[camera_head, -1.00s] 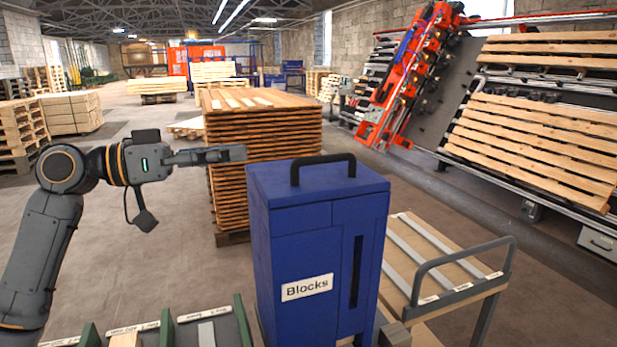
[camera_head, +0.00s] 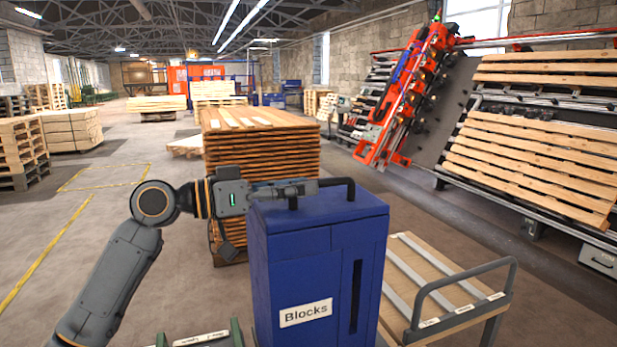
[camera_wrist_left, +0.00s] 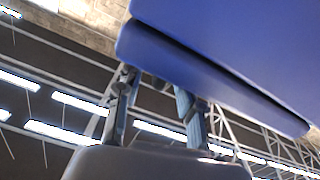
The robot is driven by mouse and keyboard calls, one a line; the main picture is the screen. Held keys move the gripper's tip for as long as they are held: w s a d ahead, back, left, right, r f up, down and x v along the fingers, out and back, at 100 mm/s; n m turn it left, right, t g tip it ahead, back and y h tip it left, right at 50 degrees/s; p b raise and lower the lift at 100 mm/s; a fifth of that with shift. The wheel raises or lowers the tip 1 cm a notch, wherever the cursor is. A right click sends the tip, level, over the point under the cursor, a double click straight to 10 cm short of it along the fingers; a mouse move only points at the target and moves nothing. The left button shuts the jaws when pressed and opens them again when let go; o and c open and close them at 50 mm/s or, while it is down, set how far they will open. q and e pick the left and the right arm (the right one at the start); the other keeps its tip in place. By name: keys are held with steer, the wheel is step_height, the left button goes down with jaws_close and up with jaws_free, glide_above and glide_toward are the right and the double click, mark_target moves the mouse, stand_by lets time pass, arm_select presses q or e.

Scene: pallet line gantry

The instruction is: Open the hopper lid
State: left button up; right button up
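The blue hopper (camera_head: 290,275) labelled "Blocks" stands upright in front of me in the head view. Its blue lid (camera_head: 340,207) lies flat and closed on top, with a black bar handle (camera_head: 351,188). My left gripper (camera_head: 312,187) reaches in from the left at handle height and covers the left part of the handle bar. In the left wrist view its two fingers (camera_wrist_left: 158,108) stand apart, with the blue lid edge (camera_wrist_left: 210,75) close to them. My right gripper is not in view.
A tall stack of brown boards (camera_head: 262,150) stands behind the hopper. A cart (camera_head: 425,285) with a grey rail stands to its right. A green-edged rack (camera_head: 200,340) is at the lower left. Open floor (camera_head: 50,270) lies to the left.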

arm_select(q)
steer(key=shift+x, duration=1.2)
steer(key=shift+a, duration=0.1)
jaws_close()
